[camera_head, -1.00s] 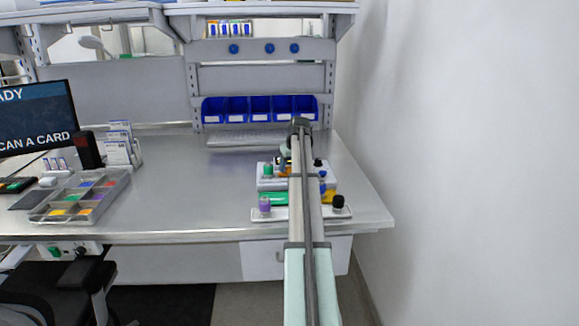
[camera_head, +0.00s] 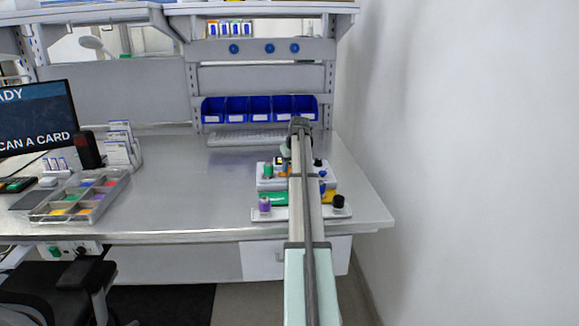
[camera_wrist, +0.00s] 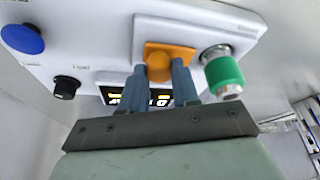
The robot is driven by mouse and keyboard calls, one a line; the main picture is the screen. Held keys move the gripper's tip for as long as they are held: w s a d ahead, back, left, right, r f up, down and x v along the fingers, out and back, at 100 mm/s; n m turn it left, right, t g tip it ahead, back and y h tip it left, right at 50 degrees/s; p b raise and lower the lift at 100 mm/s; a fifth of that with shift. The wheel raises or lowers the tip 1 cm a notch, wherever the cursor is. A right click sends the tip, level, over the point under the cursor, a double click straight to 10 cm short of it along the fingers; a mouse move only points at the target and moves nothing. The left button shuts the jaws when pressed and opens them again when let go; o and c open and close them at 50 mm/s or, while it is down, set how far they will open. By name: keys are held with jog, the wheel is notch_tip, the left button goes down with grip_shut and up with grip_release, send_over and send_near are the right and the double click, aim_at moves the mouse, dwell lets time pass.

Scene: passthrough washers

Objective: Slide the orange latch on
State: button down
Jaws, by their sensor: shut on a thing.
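The orange latch (camera_wrist: 168,60) is on a white raised plate (camera_wrist: 150,30) of the panel in the wrist view. My gripper (camera_wrist: 162,72) has its two blue-grey fingers on either side of the latch, shut on it. In the head view my arm hides most of the panel (camera_head: 265,184), and only a sliver of orange (camera_head: 283,174) shows beside the arm. The latch's exact position along its travel cannot be told.
A green knob (camera_wrist: 223,72) is close to the right of my fingers. A black knob (camera_wrist: 66,87) and a blue button (camera_wrist: 22,39) are to the left. A lit display (camera_wrist: 118,97) is partly hidden behind the fingers. A sorting tray (camera_head: 50,214) stands far left; mid-table is clear.

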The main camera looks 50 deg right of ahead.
jog(key=shift+w+a, duration=1)
jog(key=c, duration=0.8)
grip_release()
